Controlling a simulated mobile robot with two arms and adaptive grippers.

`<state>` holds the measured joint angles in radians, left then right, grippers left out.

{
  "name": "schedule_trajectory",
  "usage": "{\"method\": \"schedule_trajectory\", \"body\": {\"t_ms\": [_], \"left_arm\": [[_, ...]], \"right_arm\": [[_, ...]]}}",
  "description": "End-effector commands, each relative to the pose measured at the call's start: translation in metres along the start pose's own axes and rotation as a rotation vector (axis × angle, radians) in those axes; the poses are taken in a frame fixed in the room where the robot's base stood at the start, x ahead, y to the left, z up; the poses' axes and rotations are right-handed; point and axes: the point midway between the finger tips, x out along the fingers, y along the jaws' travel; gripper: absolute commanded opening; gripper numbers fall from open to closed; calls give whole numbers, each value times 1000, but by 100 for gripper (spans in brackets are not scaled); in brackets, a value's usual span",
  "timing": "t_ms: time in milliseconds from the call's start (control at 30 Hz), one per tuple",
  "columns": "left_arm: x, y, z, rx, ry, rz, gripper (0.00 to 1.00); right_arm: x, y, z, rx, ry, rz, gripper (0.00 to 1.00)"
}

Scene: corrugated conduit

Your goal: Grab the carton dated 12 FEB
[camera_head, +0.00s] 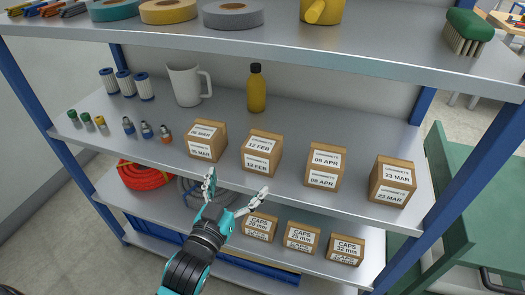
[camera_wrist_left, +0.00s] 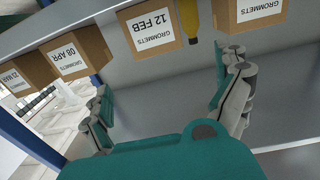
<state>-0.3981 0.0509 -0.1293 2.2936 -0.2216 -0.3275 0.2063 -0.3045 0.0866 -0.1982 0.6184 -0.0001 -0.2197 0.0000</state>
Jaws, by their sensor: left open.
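The carton dated 12 FEB (camera_head: 261,152) is a small brown box with white GROMMETS labels on its top and front. It stands on the middle shelf, second from the left in a row of cartons. It also shows in the left wrist view, where the 12 FEB carton (camera_wrist_left: 152,30) is at the top, beyond the fingers. My left gripper (camera_head: 237,186) is open and empty, in front of the shelf's front edge and below the carton, apart from it. In the left wrist view its fingers (camera_wrist_left: 170,95) are spread wide. My right gripper is not in view.
The 05 MAR carton (camera_head: 206,141) stands left of it; the 08 APR carton (camera_head: 324,166) and 23 MAR carton (camera_head: 392,182) stand right. A yellow bottle (camera_head: 256,90) and white mug (camera_head: 186,84) are behind. The upper shelf (camera_head: 350,50) overhangs. CAPS cartons (camera_head: 302,237) sit below.

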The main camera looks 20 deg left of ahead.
Motion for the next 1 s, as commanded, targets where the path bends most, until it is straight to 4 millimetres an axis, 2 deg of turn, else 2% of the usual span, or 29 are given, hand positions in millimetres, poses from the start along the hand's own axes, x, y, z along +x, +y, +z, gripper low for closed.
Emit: {"method": "schedule_trajectory", "body": {"t_ms": [100,300,600,833,1000], "left_arm": [[29,0,-3,1,2,1,100],[67,1,-1,-1,0,1,100],[90,2,2,-1,-1,1,100],[124,4,7,0,0,1,100],[134,4,9,0,-1,2,100]], "right_arm": [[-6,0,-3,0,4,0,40],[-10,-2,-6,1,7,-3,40],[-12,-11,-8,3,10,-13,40],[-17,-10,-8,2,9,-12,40],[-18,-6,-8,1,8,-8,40]]}}
